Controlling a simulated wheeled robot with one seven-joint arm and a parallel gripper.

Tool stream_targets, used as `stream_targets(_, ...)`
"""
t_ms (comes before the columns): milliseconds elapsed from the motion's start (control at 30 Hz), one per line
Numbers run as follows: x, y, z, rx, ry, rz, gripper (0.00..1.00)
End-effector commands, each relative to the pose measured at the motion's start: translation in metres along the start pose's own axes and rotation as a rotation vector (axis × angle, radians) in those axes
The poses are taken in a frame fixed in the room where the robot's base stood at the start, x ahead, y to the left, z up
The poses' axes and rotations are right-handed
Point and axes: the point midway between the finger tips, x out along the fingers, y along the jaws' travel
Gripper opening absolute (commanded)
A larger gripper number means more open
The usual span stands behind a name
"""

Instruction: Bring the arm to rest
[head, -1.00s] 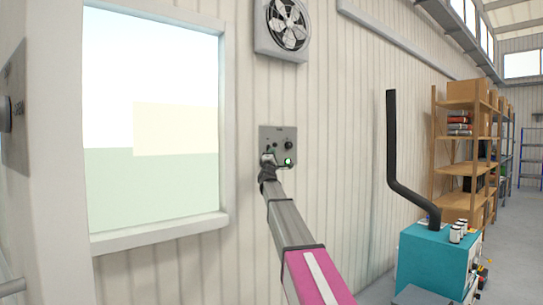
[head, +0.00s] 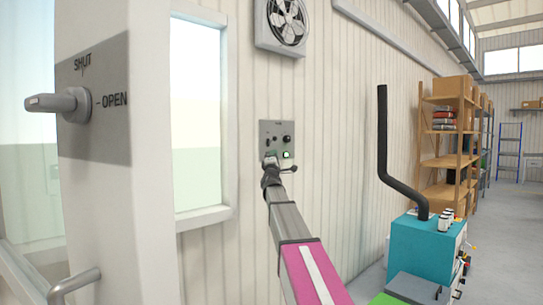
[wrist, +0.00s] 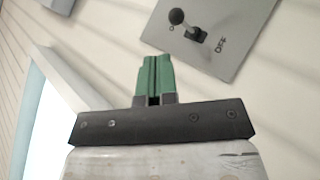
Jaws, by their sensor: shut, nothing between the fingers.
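My arm reaches up and away from the lower middle of the head view. My gripper (head: 270,159) is at its far end, in front of the lower left of a grey control panel (head: 283,132) on the wall. In the wrist view its green fingers (wrist: 154,70) are closed together with nothing between them. The panel also shows there (wrist: 240,20), with a black-knobbed toggle lever (wrist: 178,18) and the word OFF. The fingers appear apart from the lever.
At the left, a post carries a lever handle (head: 60,103) marked SHUT and OPEN, pointing left. A window (head: 198,115) and wall fan (head: 283,22) are near the panel. A teal cabinet (head: 425,250) with a black pipe (head: 383,140) stands right; shelves (head: 450,145) are behind. Floor is clear at far right.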

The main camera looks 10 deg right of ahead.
Motion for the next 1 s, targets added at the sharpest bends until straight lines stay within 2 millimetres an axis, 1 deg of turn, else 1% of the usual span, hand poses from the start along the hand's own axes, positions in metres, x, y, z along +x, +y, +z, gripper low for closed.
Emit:
stream_targets(167, -0.001, -0.001, -0.001, 0.002, 0.002, -0.002, 0.0)
stream_targets(233, -0.006, -0.006, -0.003, 0.017, 0.016, -0.019, 0.0)
stream_targets(267, -0.011, -0.01, -0.005, 0.031, 0.027, -0.033, 0.0)
stream_targets(367, -0.037, -0.035, -0.016, 0.113, 0.087, -0.12, 0.0)
stream_targets(467, -0.081, -0.073, -0.033, 0.24, 0.163, -0.269, 0.0)
stream_targets(500, -0.101, -0.089, -0.04, 0.295, 0.189, -0.34, 0.0)
stream_targets(567, -0.132, -0.112, -0.049, 0.377, 0.217, -0.452, 0.0)
stream_targets(600, -0.153, -0.127, -0.054, 0.428, 0.229, -0.527, 0.0)
stream_targets(667, -0.185, -0.147, -0.06, 0.503, 0.235, -0.642, 0.0)
stream_targets(700, -0.208, -0.16, -0.064, 0.55, 0.233, -0.721, 0.0)
stream_targets(767, -0.243, -0.178, -0.068, 0.617, 0.22, -0.84, 0.0)
stream_targets(800, -0.267, -0.189, -0.07, 0.657, 0.204, -0.919, 0.0)
stream_targets(867, -0.303, -0.204, -0.072, 0.716, 0.168, -1.04, 0.0)
stream_targets(900, -0.328, -0.212, -0.071, 0.75, 0.137, -1.119, 0.0)
stream_targets(967, -0.365, -0.224, -0.07, 0.797, 0.08, -1.237, 0.0)
stream_targets(1000, -0.39, -0.231, -0.069, 0.823, 0.035, -1.315, 0.0)
